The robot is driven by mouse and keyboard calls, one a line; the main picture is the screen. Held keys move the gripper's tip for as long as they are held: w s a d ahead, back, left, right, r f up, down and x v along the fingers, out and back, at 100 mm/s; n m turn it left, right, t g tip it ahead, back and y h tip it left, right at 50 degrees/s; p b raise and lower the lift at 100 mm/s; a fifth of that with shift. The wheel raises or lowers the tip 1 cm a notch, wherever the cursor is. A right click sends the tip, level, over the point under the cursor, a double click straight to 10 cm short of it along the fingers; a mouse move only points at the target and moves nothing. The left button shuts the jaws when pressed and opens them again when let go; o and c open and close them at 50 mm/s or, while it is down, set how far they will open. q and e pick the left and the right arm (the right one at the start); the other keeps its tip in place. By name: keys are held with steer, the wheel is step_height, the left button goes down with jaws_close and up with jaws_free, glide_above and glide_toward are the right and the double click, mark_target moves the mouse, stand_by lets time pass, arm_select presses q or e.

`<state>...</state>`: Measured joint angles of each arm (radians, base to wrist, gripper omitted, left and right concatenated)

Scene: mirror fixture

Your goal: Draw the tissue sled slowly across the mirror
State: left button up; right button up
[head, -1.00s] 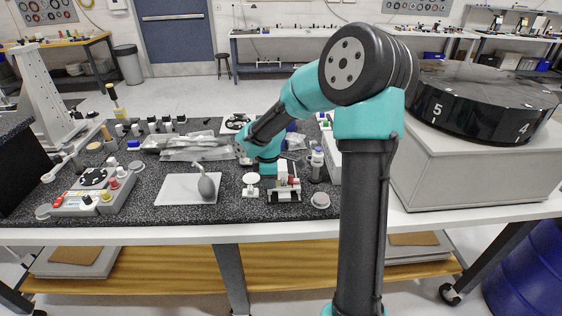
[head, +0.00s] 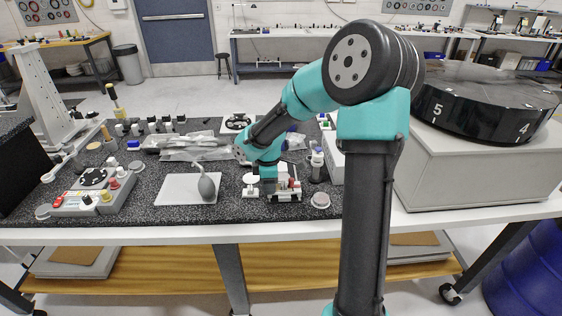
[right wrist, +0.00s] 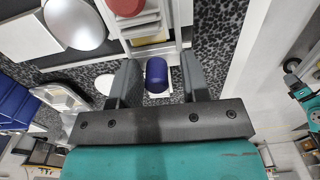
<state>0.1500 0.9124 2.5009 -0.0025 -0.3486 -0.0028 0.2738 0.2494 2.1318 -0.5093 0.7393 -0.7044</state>
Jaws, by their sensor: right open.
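My right gripper (head: 268,188) reaches down beside a small white fixture (head: 290,188) with a red part, near the table's front edge. In the right wrist view, its two dark fingers (right wrist: 159,66) are apart, with a blue rounded handle (right wrist: 156,76) on a small white base between them. I cannot tell whether either finger touches it. A round shiny mirror (right wrist: 75,20) sits in a white mount at upper left. A red knob (right wrist: 126,6) sits on stepped white parts at the top. I cannot tell whether the blue-handled piece is the tissue sled. My left gripper is not in view.
A white pad with a grey bulb blower (head: 207,187) lies to the left. A control box (head: 92,196) with coloured knobs stands farther left. A dark bottle (head: 317,165) and a round disc (head: 320,200) stand close on the right. Clear plastic packets (head: 195,150) lie behind.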

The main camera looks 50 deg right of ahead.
steer(key=shift+w+d+r, duration=0.1)
steer(key=shift+r, duration=3.3)
steer(key=shift+f, duration=2.95)
steer(key=shift+r, duration=0.1)
